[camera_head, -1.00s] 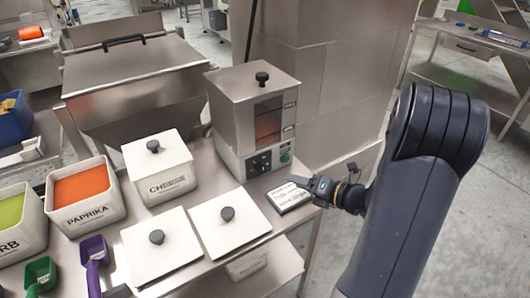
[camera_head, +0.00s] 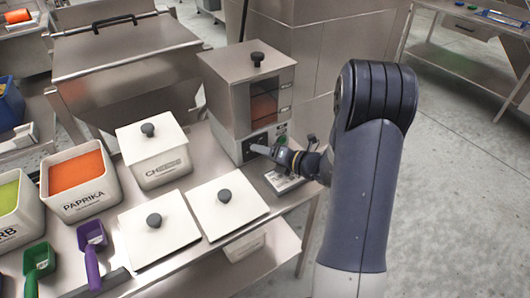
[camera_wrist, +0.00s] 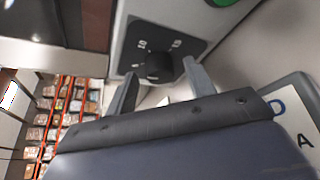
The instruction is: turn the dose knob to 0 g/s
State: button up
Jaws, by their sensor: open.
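The dose knob (camera_wrist: 159,66) is a black round knob on a dark dial plate with white marks, on the front of the metal dosing machine (camera_head: 222,95). The plate's marks appear rotated in the wrist view, and I cannot read the setting surely. My gripper (camera_wrist: 160,78) is open, its two fingers pointing at the dial with the knob between and just beyond the tips. I cannot tell whether they touch it. In the head view my gripper (camera_head: 262,150) is in front of the machine's lower panel and hides part of it.
A green button (camera_wrist: 225,2) sits beside the dial. A sign card (camera_head: 283,182) lies on the table below my gripper. A lidded cheese bin (camera_head: 165,165), loose lids (camera_head: 228,215) and a paprika bin (camera_head: 85,205) stand left. Open floor lies right.

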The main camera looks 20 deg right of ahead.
jog(key=c, duration=1)
jog(key=shift+o, duration=0.2)
